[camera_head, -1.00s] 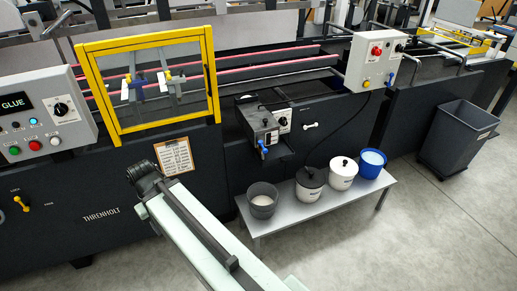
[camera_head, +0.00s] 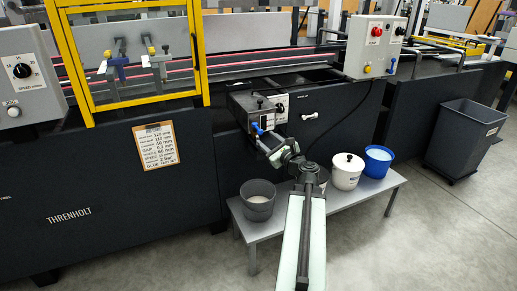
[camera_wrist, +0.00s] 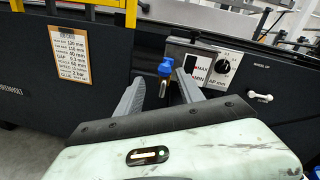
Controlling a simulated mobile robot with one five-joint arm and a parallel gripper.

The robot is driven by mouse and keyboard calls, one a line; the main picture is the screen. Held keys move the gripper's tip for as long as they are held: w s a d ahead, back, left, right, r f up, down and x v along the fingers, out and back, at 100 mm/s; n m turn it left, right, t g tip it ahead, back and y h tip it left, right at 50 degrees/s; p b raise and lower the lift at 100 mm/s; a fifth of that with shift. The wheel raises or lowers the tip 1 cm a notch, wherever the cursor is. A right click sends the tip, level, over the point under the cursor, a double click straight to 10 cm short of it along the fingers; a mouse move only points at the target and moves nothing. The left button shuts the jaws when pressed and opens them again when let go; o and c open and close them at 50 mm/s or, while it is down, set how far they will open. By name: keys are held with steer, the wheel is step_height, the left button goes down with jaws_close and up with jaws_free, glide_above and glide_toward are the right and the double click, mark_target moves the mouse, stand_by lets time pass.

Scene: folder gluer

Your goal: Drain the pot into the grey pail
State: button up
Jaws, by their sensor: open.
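The pot (camera_head: 252,108) is a dark grey box on the machine's front, with a blue tap (camera_head: 257,128) low on its face. In the wrist view the blue tap (camera_wrist: 165,67) shows upright just beyond and between my gripper's fingers (camera_wrist: 160,80). The fingers are apart and hold nothing; I cannot tell whether they touch the tap. In the head view my gripper (camera_head: 264,141) is just below and right of the tap. The grey pail (camera_head: 258,205) stands on the bench's left end, below the tap in the picture, with pale matter inside.
A MAX/MIN gauge (camera_wrist: 196,72) sits right of the tap. A dark bin (camera_head: 462,142) stands right; the floor is clear.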

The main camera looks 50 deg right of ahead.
mark_target(261, 133)
steer(key=x, duration=0.7)
steer(key=shift+w+d+r, duration=0.15)
steer(key=shift+w+d, duration=0.05)
steer(key=shift+d, duration=0.2)
jaws_close()
stand_by(1.0)
